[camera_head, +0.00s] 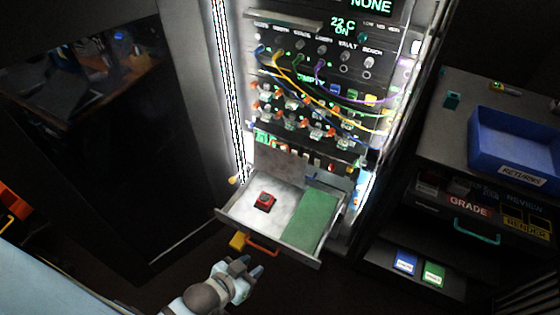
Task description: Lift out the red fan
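The red fan (265,201) is a small red block with a dark round centre. It lies in the left part of a pulled-out drawer (240,212) low in the lit rack. My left gripper (251,265) is below and in front of the drawer in the picture, apart from the fan. Its two fingers look spread, with nothing visible between them. My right gripper is not in view.
A green pad (311,220) fills the drawer's right side. The drawer front has an orange handle (262,246) with a yellow block (238,241) beside it. Cables (320,75) hang across the rack above. A blue bin (515,150) stands on the right bench.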

